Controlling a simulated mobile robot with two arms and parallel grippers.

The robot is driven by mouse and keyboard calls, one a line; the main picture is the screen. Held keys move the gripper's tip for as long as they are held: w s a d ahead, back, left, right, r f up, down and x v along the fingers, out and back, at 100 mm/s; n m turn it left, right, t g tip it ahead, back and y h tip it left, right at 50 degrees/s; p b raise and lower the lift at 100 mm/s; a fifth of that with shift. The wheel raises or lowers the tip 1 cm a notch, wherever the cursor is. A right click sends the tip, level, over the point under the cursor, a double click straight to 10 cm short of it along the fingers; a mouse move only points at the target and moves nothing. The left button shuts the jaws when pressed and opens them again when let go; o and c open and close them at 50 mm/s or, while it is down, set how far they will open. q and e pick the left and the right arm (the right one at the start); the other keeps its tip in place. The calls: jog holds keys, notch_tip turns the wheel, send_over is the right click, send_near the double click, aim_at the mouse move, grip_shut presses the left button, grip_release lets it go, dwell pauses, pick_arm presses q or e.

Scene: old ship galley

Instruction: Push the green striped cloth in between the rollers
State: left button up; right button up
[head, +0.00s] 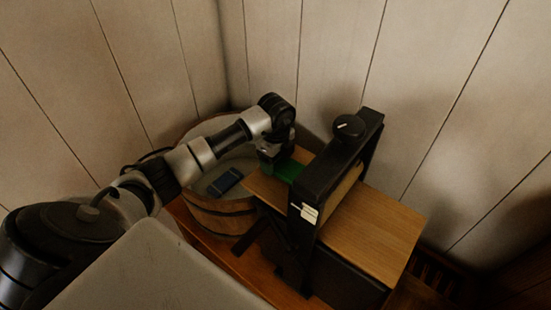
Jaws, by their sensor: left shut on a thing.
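The green striped cloth (290,170) lies at the left side of the roller press, on its wooden feed board (262,189); its stripes are too small to make out. My left gripper (273,160) is shut on the cloth, at its left end. The press has a black frame (318,192) with a round knob (349,127) on top. A pale roller (344,187) shows partly under the frame. The frame hides the gap between the rollers, so I cannot tell whether the cloth's right end touches them. My right gripper is not in view.
A round wooden tub (222,218) stands left of the press, with a dark blue cloth-like item (226,181) inside. The wooden board on the press's right side (378,236) is bare. Planked walls (330,50) stand close behind.

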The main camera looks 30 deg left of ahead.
aim_at(288, 167)
pick_arm(q)
jog(key=shift+d, duration=0.1)
jog(key=shift+d+f, duration=0.1)
jog(key=shift+d, duration=0.2)
jog(key=shift+d+p, duration=0.35)
jog(key=shift+d, duration=1.25)
jog(key=o, duration=1.4)
jog(key=shift+s, duration=0.15)
jog(key=shift+c, duration=0.2)
